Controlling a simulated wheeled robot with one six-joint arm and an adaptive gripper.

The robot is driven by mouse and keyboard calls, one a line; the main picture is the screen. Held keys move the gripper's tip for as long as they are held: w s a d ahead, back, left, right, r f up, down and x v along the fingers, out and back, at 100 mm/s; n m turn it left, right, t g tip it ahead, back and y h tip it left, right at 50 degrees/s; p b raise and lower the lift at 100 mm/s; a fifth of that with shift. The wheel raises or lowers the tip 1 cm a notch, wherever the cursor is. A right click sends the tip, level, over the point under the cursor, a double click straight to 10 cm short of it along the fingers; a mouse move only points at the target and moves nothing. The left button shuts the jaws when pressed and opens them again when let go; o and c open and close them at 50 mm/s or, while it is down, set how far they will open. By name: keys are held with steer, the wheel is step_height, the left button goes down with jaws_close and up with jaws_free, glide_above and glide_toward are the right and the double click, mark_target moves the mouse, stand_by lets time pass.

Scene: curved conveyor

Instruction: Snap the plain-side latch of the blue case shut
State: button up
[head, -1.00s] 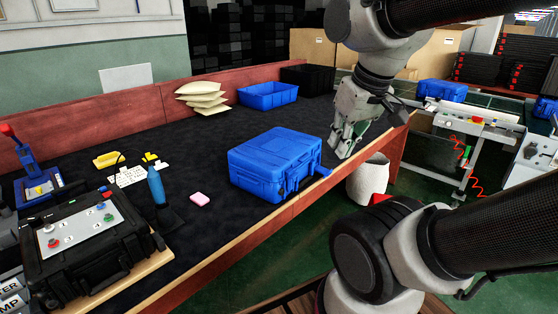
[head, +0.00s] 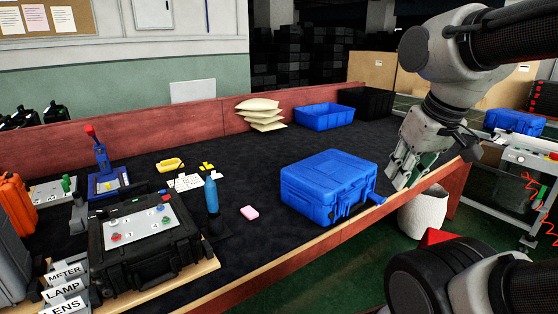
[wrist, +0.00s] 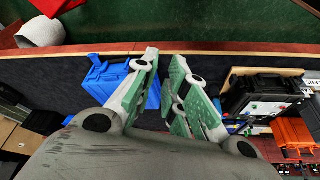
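The blue case (head: 322,190) sits closed-lidded on the dark bench top near its wooden front edge. A blue latch flap (head: 376,198) juts out from its right end. Whether this is the plain side I cannot tell. My gripper (head: 396,184) hangs fingers-down just right of the case, apart from it. In the wrist view the blue case (wrist: 103,80) shows behind the left finger, partly hidden. There my gripper (wrist: 165,57) has a narrow gap between its green-padded fingers and holds nothing.
A black control case (head: 145,240) and a blue bottle (head: 211,195) stand to the left. A pink block (head: 249,213) lies left of the blue case. A blue bin (head: 325,116) and pale pouches (head: 261,115) are behind. A white basket (head: 424,212) stands below the bench edge.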

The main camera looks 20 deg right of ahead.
steer(key=o, duration=0.6)
steer(key=shift+o, duration=0.7)
steer(key=shift+s+d+f, duration=0.1)
steer(key=shift+d+f, duration=0.05)
steer(key=shift+d, duration=0.2)
steer(key=m+t+y, duration=1)
steer(key=m+t, duration=0.6)
steer(key=m, duration=1.4)
glide_toward(380, 199)
steer(key=w, duration=0.2)
steer(key=shift+m, duration=0.3)
steer(key=x, duration=0.7)
steer(key=shift+s+a+f, duration=0.1)
steer(key=shift+s+a, duration=0.1)
steer(key=shift+a, duration=0.15)
steer(key=shift+w+a+r, duration=0.25)
steer(key=shift+w, duration=0.25)
